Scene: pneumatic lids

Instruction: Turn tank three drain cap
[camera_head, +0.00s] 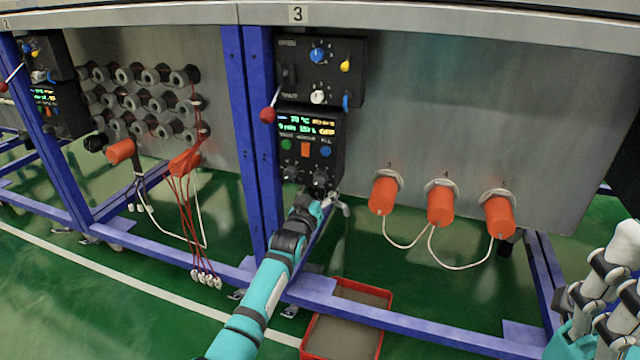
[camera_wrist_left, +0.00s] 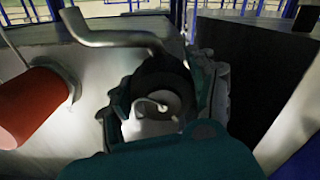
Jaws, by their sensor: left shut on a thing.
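Tank three carries the number plate (camera_head: 298,14). My left gripper (camera_head: 326,203) is at the lower edge of the tank front, under the control panel (camera_head: 308,125). In the left wrist view its teal fingers (camera_wrist_left: 160,115) are closed around a dark round cap (camera_wrist_left: 158,78) with a pale centre. A bent grey metal handle (camera_wrist_left: 105,38) runs to the cap from the upper left. In the head view the gripper hides most of the cap. My right arm's white jointed parts (camera_head: 606,285) are at the right edge, away from the tank; its jaws cannot be made out.
Several orange cylinders (camera_head: 440,203) stick out of the tank front to the right, linked by white cords. A red-rimmed tray (camera_head: 314,322) lies on the floor below. A blue post (camera_head: 262,150) stands just left of the panel. A red-knobbed lever (camera_head: 268,114) juts out there.

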